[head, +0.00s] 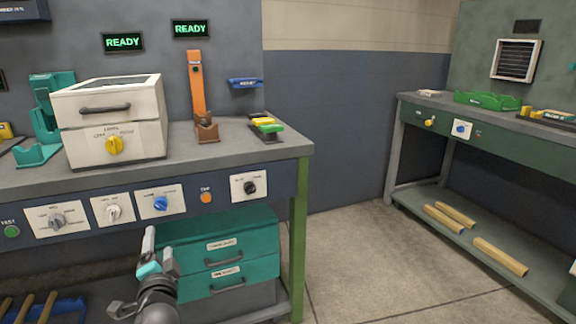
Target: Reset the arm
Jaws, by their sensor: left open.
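My left gripper (152,255) is in the lower left of the head view, in front of the workbench (230,150) and the teal drawer unit (250,238). Its jaws are open and nothing shows between them. It is below the level of the bench top and seems apart from the bench. My right gripper is not in view.
A white box machine (110,112) with a yellow knob stands on the bench, beside an orange upright (197,85). A tray of yellow and green pieces (266,126) lies at the bench's right end. Open floor (370,250) separates it from a second bench (455,115).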

